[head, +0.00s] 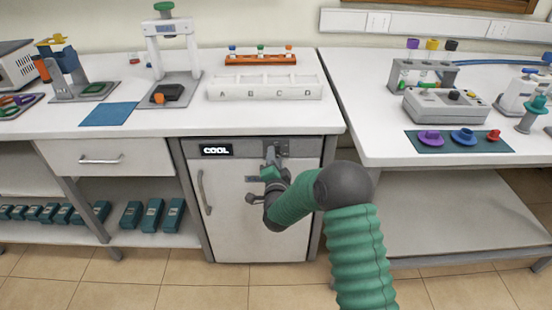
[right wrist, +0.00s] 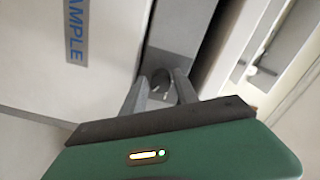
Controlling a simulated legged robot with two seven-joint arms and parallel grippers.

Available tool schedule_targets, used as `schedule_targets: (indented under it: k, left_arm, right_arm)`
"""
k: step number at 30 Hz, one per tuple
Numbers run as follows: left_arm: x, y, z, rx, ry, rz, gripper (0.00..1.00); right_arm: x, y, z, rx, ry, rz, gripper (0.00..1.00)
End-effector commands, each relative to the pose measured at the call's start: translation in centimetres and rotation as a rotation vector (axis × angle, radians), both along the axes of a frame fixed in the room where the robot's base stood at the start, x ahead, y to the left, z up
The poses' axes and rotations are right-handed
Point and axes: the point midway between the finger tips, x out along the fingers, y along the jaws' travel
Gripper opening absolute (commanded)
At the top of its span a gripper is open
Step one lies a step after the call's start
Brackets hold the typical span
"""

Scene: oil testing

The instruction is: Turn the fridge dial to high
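The white under-bench fridge (head: 235,235) stands in the middle of the head view, door shut. Its dark display (head: 216,150) reads COOL. My right gripper (head: 271,157) is at the control panel, at the right of the fridge's top strip. In the right wrist view, the dark round dial (right wrist: 160,78) lies between my two grey fingertips (right wrist: 161,82). The fingers are apart, one on each side of the dial; whether they touch it I cannot tell. The dial is mostly hidden by the gripper in the head view. My left gripper is not in view.
The fridge handle (head: 204,192) is at the door's left. A white labelled rack (head: 265,92) stands on the bench above. A drawer (head: 105,157) is left of the fridge. A second table (head: 385,145) stands on the right. The floor in front is clear.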

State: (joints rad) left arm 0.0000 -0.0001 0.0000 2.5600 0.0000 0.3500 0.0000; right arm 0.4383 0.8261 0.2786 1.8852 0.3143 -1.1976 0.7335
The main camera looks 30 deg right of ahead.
Motion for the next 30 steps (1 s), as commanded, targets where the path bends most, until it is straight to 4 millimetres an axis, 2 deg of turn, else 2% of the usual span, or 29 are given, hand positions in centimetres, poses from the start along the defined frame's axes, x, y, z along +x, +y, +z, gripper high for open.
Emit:
schedule_targets:
  k: [1, 3, 14, 17, 27, 30]
  left_arm:
    - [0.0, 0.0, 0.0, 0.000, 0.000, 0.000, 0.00]
    - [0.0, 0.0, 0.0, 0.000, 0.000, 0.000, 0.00]
    - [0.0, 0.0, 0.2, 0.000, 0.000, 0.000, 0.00]
    - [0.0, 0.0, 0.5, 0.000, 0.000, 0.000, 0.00]
    - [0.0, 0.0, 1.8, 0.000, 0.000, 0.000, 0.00]
    - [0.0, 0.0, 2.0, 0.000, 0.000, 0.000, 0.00]
  right_arm:
    - [0.0, 0.0, 0.0, 0.000, 0.000, -0.001, 0.44]
    - [-0.1, -0.1, 0.0, -0.001, -0.001, -0.002, 0.51]
    - [-0.6, 0.2, 0.1, -0.001, 0.000, -0.003, 0.51]
    - [-2.0, 1.1, 0.2, -0.002, 0.001, -0.002, 0.51]
    - [-10.4, 6.2, 0.1, -0.001, 0.003, -0.001, 0.51]
    - [-12.3, 7.4, 0.0, -0.001, 0.002, 0.000, 0.51]
